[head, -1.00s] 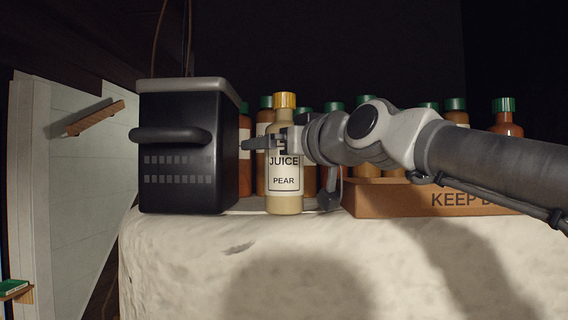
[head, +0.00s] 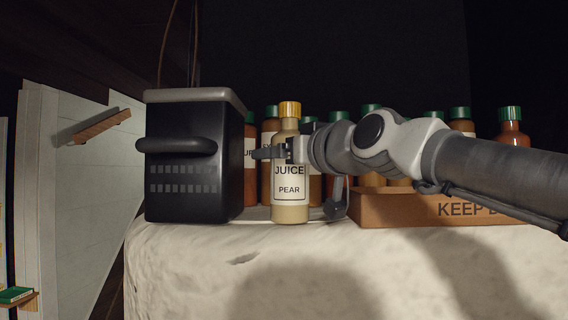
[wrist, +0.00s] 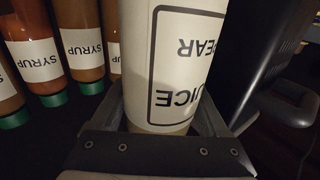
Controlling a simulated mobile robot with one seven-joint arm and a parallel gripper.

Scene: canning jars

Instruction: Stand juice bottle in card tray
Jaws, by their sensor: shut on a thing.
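The juice bottle (head: 290,200) has a yellow cap and a white label reading JUICE PEAR. It stands upright near the front of the pale stone ledge in the head view. My gripper (head: 283,152) is shut around its upper part, coming in from the right. In the wrist view the bottle (wrist: 165,60) fills the space between the two fingers, its label upside down. The brown card tray (head: 400,209), marked KEEP and partly hidden by my arm, sits on the ledge to the right, with several bottles behind its front wall.
A black canister with a handle (head: 190,195) stands just left of the bottle. Green-capped syrup bottles (head: 269,140) stand behind it; they also show in the wrist view (wrist: 78,40). The pale ledge (head: 200,265) is bare in front. A wooden shelf (head: 102,124) is on the left wall.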

